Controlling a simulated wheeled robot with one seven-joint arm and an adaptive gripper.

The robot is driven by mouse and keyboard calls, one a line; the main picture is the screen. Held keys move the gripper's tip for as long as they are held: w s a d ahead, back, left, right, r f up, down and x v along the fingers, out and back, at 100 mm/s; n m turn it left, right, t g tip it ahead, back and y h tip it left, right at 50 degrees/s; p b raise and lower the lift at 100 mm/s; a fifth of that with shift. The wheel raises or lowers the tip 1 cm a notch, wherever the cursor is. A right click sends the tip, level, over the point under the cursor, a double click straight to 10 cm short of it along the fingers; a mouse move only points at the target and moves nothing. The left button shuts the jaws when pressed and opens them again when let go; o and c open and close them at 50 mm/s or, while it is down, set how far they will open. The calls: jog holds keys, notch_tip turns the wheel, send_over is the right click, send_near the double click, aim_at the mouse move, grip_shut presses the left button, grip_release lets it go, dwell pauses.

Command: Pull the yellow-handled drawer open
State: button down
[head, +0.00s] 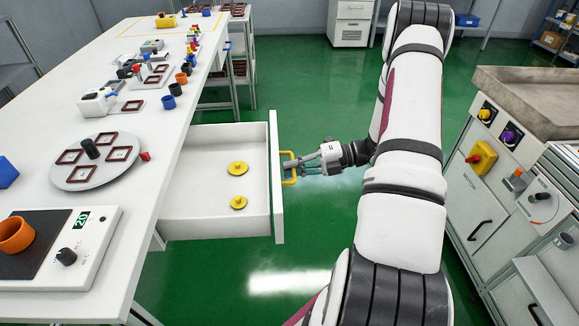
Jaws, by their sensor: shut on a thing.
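The drawer (215,215) stands out from under the right side of the long white table, its inside visible from above. Its front panel (276,190) is white and carries a yellow handle (288,163) on the outer face. Two yellow round discs with knobs, a far one (238,168) and a near one (239,202), lie on the drawer floor. My gripper (292,166) reaches in from the right and is shut on the yellow handle. The fingertips are small here and partly overlap the handle.
A control cabinet (490,165) stands at the right. Green floor (310,225) is clear between the drawer and my arm.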

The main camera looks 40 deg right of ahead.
jog(key=c, duration=1.7)
grip_release()
jog(key=v, duration=1.2)
